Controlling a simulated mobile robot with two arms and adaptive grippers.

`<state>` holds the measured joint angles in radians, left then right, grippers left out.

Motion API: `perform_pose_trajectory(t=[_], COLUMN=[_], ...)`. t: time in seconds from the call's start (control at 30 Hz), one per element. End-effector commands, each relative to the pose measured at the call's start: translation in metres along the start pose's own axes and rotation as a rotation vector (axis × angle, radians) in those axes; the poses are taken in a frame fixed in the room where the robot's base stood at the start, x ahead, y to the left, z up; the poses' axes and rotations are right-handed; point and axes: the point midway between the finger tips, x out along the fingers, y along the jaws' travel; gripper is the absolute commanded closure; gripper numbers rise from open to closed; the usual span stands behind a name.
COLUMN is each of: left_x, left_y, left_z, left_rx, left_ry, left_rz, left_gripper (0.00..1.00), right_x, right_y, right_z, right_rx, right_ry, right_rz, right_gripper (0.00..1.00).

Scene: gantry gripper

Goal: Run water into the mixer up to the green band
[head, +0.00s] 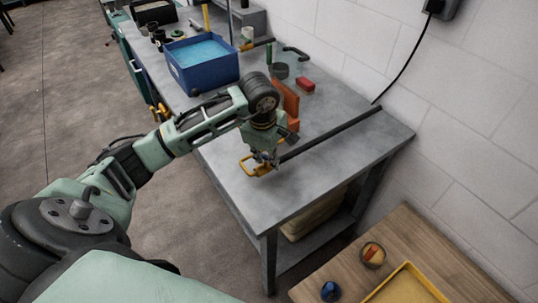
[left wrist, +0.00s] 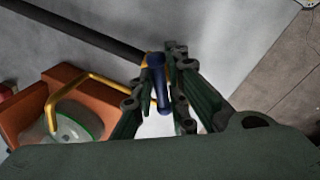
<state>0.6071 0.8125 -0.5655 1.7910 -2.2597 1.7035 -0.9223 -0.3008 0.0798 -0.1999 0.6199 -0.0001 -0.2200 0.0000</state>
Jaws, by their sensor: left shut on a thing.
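My left gripper (head: 265,155) reaches down over the grey bench. In the left wrist view its fingers (left wrist: 165,95) are shut around a blue handle (left wrist: 156,78) at the end of a dark pipe. A bent yellow tube (left wrist: 85,75) runs from beside the handle to the left; yellow metal (head: 256,168) also shows under the gripper in the head view. The tube's far end is by a clear vessel with a green ring (left wrist: 75,132), probably the mixer. Its water level is unclear. My gripper or arm seems to hide the vessel from the head. My right gripper is out of view.
The dark pipe (head: 335,132) crosses the bench (head: 310,190). An orange-brown block (head: 286,100) stands behind the gripper, with a red block (head: 306,86) nearby. A blue bin (head: 205,72) is farther back. A wooden table (head: 345,272) holds a yellow tray (head: 405,285). The front bench end is clear.

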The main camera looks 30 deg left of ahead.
Motion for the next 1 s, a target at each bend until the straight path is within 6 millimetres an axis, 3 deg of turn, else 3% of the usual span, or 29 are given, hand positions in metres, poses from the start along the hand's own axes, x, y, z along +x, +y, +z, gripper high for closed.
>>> perform_pose_trajectory(t=[0.47,1.0], left_x=[-0.001,-0.001], left_y=[0.003,0.001], left_z=[-0.002,-0.003], left_rx=[0.050,0.369], left_ry=[-0.009,-0.071], left_rz=[0.013,0.018], left_gripper=[1.00,1.00], right_x=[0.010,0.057], right_y=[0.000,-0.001], right_z=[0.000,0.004], right_rx=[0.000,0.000], right_ry=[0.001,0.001], right_rz=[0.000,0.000], right_gripper=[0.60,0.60])
